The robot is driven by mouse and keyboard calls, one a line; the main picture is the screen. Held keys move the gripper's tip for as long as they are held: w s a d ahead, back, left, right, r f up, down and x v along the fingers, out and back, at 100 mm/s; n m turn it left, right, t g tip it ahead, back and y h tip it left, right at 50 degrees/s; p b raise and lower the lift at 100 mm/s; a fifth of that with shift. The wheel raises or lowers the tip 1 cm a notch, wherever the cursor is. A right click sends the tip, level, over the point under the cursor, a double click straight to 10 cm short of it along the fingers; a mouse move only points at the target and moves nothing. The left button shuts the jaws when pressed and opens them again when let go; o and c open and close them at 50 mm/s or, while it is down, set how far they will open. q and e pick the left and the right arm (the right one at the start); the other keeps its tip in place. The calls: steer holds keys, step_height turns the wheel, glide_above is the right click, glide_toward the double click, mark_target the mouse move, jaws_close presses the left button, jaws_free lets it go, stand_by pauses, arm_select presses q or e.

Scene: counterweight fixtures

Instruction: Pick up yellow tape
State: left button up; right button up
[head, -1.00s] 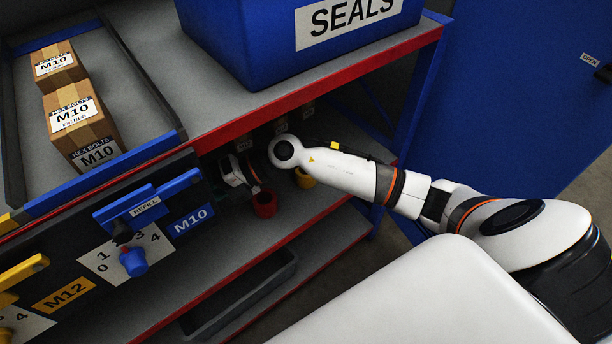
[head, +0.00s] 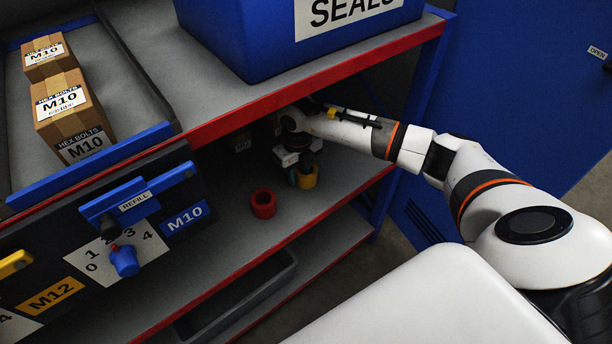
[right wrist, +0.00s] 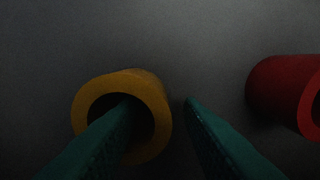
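The yellow tape (head: 307,181) is a short roll on the grey shelf under the red-edged top. My right gripper (head: 303,164) is right at it and hides part of it. In the right wrist view the yellow tape (right wrist: 84,105) shows its round hole. The two dark green fingers of my right gripper (right wrist: 159,102) are apart. The left fingertip overlaps the hole and the right one is outside the rim, on the right; whether they touch the tape I cannot tell. My left gripper is not in view.
A red tape roll (head: 263,204) stands on the same shelf, left of the yellow one; it also shows in the right wrist view (right wrist: 283,92). The blue SEALS bin (head: 245,45) sits on the top shelf above. A grey tray (head: 240,295) lies below.

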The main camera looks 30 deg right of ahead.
steer(key=shift+f, duration=0.75)
jaws_close()
steer(key=shift+r, duration=0.1)
